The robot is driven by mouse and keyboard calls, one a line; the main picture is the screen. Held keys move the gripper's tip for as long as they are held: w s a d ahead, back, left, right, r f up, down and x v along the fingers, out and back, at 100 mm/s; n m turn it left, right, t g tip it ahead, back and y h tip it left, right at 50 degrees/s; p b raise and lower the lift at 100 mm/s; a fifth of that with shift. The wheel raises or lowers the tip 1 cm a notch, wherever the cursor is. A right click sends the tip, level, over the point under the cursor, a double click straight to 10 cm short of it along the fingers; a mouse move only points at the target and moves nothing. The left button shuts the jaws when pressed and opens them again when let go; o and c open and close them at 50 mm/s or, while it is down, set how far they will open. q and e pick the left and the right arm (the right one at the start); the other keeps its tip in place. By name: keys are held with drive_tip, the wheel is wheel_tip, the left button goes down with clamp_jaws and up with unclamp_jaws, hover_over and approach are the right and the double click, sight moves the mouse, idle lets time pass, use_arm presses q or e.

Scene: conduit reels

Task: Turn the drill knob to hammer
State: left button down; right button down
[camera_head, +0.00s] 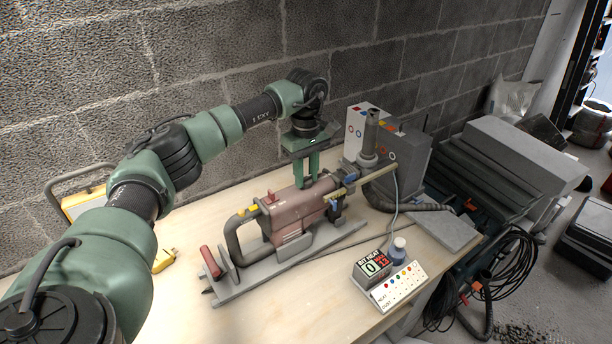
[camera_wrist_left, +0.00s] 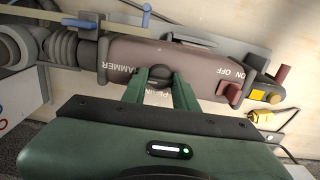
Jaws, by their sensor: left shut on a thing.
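The drill (camera_head: 292,208) is a dull red body with a curved grey handle, lying on a grey stand (camera_head: 240,284) on the table. My left gripper (camera_head: 307,178) reaches down onto it from above. In the left wrist view the drill (camera_wrist_left: 205,68) lies across the picture, with upside-down "HAMMER" lettering left of the fingers and "ON" and "OFF" at right. The left gripper (camera_wrist_left: 166,80) is shut on a small dark round knob (camera_wrist_left: 160,71) on the drill's side. Its fingers partly hide the knob and nearby lettering, so I cannot tell its setting. My right gripper is not in view.
A display box reading "BIT HEAT 0" (camera_head: 372,268) and a panel with coloured buttons (camera_head: 400,287) stand at the table's front right, near a small bottle (camera_head: 398,248). A grey cabinet (camera_head: 405,150) stands behind. A yellow plug (camera_head: 164,260) lies left of the drill.

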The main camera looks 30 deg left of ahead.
sight(307, 177)
use_arm(q)
drive_tip(key=shift+d+f+m, duration=0.1)
drive_tip(key=shift+f+m, duration=0.05)
drive_tip(key=shift+m, duration=0.15)
drive_tip(key=c, duration=1.1)
unclamp_jaws()
drive_tip(key=shift+r, duration=0.6)
wheel_tip(307, 177, up, 7)
drive_tip(key=shift+f+b, duration=0.15)
drive_tip(key=shift+b, duration=0.85)
